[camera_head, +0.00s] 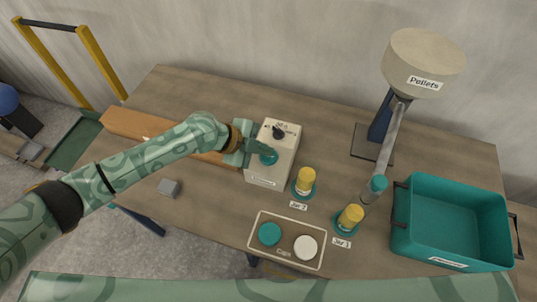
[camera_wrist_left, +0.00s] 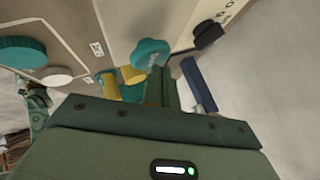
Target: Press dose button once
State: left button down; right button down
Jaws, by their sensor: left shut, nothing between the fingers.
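The dispenser box (camera_head: 257,170) is a pale box with a black knob (camera_head: 278,132) and a round teal dose button (camera_head: 268,158) on its top face. My left gripper (camera_head: 266,150) is shut and empty, with its fingertips right over the button. In the left wrist view the teal button (camera_wrist_left: 148,50) lies just beyond the fingertips (camera_wrist_left: 160,72), and the black knob (camera_wrist_left: 208,33) is to its right. I cannot tell whether the fingertips touch the button or whether it is pressed down. My right gripper is not in view.
Two yellow jars (camera_head: 306,180) (camera_head: 350,217) stand on teal discs right of the box. A caps tray (camera_head: 285,255) holds a teal and a white cap. A pellets hopper (camera_head: 422,62) and a teal bin (camera_head: 452,222) are at right. A small grey block (camera_head: 169,187) lies left.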

aim_at(264, 157)
pick_arm(q)
jog(key=shift+f+b, duration=0.4)
jog(key=shift+f, duration=0.1)
dwell(0.7)
jog(key=shift+r, duration=0.1)
jog(key=shift+r+p, duration=0.6)
jog(key=shift+r, duration=0.3)
notch_tip(264, 157, up, 5)
jog(key=p, duration=0.3)
jog(key=shift+p, duration=0.3)
dwell(0.6)
